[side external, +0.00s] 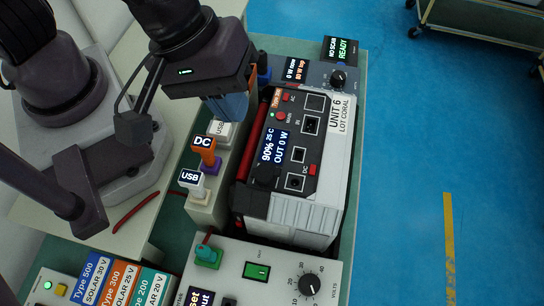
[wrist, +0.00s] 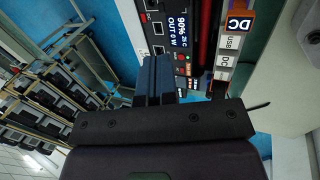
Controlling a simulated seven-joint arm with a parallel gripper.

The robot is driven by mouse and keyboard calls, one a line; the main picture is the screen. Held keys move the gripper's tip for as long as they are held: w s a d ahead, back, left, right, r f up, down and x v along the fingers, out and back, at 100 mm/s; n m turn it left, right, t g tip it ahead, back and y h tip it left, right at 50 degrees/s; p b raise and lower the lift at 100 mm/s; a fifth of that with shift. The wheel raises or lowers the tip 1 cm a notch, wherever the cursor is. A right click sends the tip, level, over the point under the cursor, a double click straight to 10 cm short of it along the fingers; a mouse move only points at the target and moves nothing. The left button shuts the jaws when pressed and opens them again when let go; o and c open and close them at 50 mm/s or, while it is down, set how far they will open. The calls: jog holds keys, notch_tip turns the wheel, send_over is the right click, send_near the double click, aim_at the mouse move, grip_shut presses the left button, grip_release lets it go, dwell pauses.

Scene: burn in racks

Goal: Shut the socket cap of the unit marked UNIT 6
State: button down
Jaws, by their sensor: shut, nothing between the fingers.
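The unit marked UNIT 6 (side external: 333,165) is a grey and black box with a lit display reading 90% and OUT 0 W. Its top panel has several square sockets (side external: 310,124) and small red parts (side external: 312,170); I cannot tell which part is the socket cap or how it stands. The panel also shows in the wrist view (wrist: 165,30). My gripper (side external: 228,108) has blue fingers, shut and empty. In the side view it appears left of the unit's far end, above the plug rack. The fingers also show in the wrist view (wrist: 155,75), covering part of the unit.
A plug rack (side external: 207,212) left of the unit holds an orange DC plug (side external: 204,144) and white USB plugs (side external: 191,178). A red handle (side external: 253,140) runs along the unit's left side. A volts-dial box (side external: 255,290) stands in front. Open blue floor (side external: 430,130) lies right.

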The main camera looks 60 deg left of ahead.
aim_at(280, 171)
jog(key=x, duration=1.3)
jog(key=shift+d+f, duration=0.1)
jog(key=shift+f, duration=0.25)
jog(key=shift+w, duration=0.15)
jog(key=shift+w+d+f+g+y, duration=0.15)
jog(key=shift+f+g+y, duration=0.05)
jog(key=shift+g+y, duration=0.25)
jog(key=shift+w+d+f+g+y, duration=0.15)
jog(key=shift+d+f+g+y, duration=0.1)
jog(key=shift+g+y, duration=0.2)
jog(key=shift+w+d+f, duration=0.1)
jog(key=shift+w+f, duration=0.05)
jog(key=shift+f, duration=0.2)
jog(key=shift+r, duration=0.15)
notch_tip(280, 171, up, 15)
jog(key=shift+r, duration=0.15)
